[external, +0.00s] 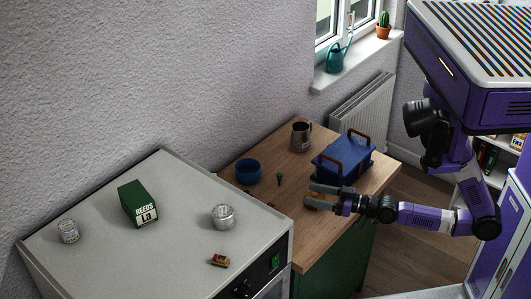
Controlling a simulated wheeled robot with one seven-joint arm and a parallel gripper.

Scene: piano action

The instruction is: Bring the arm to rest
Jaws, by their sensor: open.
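My gripper (317,196) is at the end of my purple and black arm, which reaches in from the right. It is above the front part of the wooden counter (316,233), in front of a blue box with brown handles (343,164). Its two fingers are apart and point left. A small tan thing shows close to the lower finger; I cannot tell whether it touches it. Nothing clearly sits between the fingers.
A blue bowl (248,172), a small green item (280,179) and a metal mug (301,136) stand on the counter.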

